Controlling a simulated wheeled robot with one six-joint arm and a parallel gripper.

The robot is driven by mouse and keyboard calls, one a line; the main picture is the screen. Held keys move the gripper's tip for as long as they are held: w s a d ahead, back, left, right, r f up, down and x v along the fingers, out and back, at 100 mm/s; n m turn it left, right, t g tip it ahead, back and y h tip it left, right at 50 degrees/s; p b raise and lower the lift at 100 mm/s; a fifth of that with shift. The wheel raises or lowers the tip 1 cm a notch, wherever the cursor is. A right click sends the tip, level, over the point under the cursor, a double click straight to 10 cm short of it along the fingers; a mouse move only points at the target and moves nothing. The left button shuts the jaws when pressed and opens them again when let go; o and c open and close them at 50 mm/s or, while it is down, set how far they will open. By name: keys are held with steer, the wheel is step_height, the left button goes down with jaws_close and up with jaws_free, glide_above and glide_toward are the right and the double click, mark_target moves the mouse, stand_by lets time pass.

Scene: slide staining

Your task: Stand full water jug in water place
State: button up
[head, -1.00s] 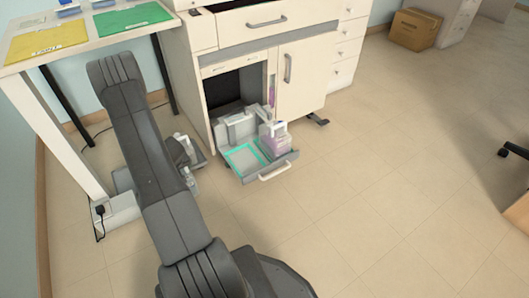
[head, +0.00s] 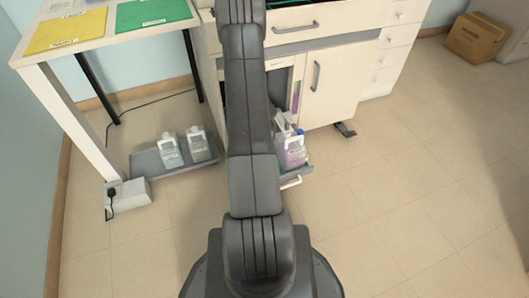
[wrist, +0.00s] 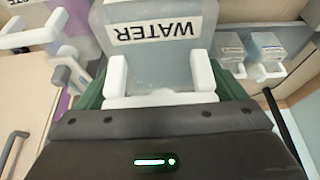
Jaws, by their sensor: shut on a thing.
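In the wrist view my gripper (wrist: 160,98) is shut on the white handle of the water jug (wrist: 155,58). The jug is clear grey, and its WATER label appears upside down there. In the head view my arm hides the gripper and most or all of this jug. The pull-out drawer (head: 291,183) of the cabinet is open, with a purple-filled jug (head: 294,155) standing in its right part. This jug also shows at the left of the wrist view (wrist: 79,22). The drawer's left part, with the water place, is hidden behind my arm.
Two clear jugs (head: 170,152) (head: 199,146) stand on a grey floor tray (head: 148,162) at the left. A table leg (head: 85,125) and a white box (head: 128,198) are beside it. The cabinet door (head: 336,82) is right of the drawer.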

steer(key=shift+f+b, duration=2.4)
steer(key=shift+f, duration=2.45)
steer(key=o, duration=1.8)
steer(key=shift+f, duration=0.1)
steer(key=shift+c, duration=0.2)
steer(key=p+v, duration=0.4)
steer(key=v, duration=0.8)
